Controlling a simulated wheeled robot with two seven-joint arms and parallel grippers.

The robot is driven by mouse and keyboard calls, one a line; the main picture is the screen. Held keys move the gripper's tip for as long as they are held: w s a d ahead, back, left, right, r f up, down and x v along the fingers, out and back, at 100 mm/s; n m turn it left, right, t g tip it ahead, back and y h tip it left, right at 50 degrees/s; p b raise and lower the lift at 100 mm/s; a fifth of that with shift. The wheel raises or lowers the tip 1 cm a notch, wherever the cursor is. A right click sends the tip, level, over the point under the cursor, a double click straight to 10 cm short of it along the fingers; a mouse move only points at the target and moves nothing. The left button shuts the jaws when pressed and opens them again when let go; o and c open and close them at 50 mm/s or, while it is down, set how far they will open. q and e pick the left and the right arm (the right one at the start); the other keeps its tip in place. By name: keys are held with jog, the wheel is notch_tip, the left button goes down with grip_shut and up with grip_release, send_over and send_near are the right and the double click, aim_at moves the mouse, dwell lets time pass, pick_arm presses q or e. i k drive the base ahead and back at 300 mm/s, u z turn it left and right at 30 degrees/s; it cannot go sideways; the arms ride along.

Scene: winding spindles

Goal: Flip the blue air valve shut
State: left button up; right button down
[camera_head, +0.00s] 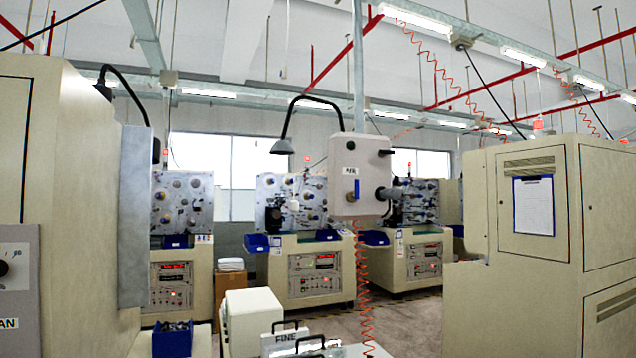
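The blue air valve (357,188) is a small blue lever on the front of a pale box (343,204) mounted on a grey vertical post. The lever looks upright, running up and down. A small label above it seems to read "AIR". An orange coiled hose (362,270) hangs down below the box. Neither of my grippers shows in this view, so nothing is seen touching the valve.
A large cream cabinet (70,190) stands close on the left. Another cabinet (540,260) with a clipboard (533,205) stands on the right. Several winding machines line the back. A white block (252,322) and a "FINE" labelled item (285,339) are low in front.

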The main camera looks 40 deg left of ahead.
aim_at(352, 197)
jog(key=u, duration=0.8)
jog(key=i, duration=0.7)
jog(key=u, duration=0.75)
